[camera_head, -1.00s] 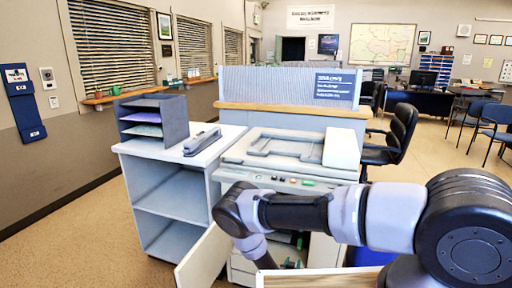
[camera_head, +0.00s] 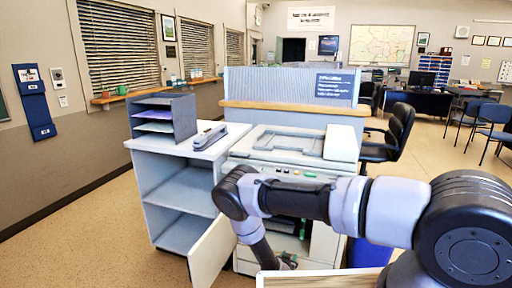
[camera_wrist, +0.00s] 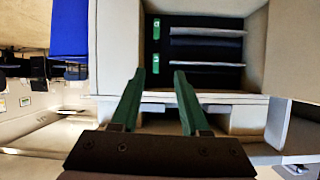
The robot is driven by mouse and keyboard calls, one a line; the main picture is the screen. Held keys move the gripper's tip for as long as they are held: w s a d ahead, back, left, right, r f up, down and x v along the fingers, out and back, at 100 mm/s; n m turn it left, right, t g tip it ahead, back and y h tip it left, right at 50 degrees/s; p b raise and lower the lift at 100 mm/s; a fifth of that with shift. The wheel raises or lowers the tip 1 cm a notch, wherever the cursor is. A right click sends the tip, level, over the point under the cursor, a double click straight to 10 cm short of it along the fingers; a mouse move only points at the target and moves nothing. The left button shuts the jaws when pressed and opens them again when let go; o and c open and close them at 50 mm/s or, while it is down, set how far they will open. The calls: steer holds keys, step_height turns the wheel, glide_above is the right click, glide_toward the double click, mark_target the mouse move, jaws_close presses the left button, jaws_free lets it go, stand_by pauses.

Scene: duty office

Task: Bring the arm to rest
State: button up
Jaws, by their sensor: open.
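My arm reaches from the right across the front of the copier (camera_head: 290,148) in the head view, bent down at its wrist. In the wrist view my gripper (camera_wrist: 154,85) is open, with two dark green fingers apart and nothing between them. It faces the copier's open lower compartment (camera_wrist: 205,55), which is dark inside and has green tabs and pale shelves. In the head view my gripper is low in front of the copier, largely hidden by my arm and the board edge.
An open cabinet door (camera_head: 211,245) stands just left of my wrist. A shelf unit (camera_head: 180,190) carries a paper sorter (camera_head: 163,118) and a stapler (camera_head: 210,136). A wood-topped surface (camera_head: 320,280) lies below my arm. A blue bin (camera_head: 368,252) stands right of the copier. Floor at left is clear.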

steer(key=w+a+r+m+g+y, duration=0.1)
steer(key=w+a+r+m+g, duration=0.2)
steer(key=r, duration=0.7)
steer(key=w+a+r+y, duration=0.1)
steer(key=w+a+r, duration=0.2)
steer(key=w+r, duration=0.45)
step_height(320, 180, up, 28)
steer(key=s+d+g+y, duration=0.2)
steer(key=d+y, duration=0.1)
steer(key=s+d+r+n+y, duration=0.1)
steer(key=s+d+r, duration=0.3)
steer(key=s+r, duration=0.45)
steer(key=s+d+r+n+y, duration=0.1)
steer(key=s+d+r, duration=0.35)
steer(key=r, duration=0.75)
steer(key=s+d+r, duration=0.2)
steer(key=s, duration=0.9)
steer(key=s+d+r+n, duration=0.1)
steer(key=s+d+r, duration=0.2)
steer(key=s, duration=0.7)
steer(key=shift+s+d+h, duration=0.2)
steer(key=shift+s+h, duration=0.2)
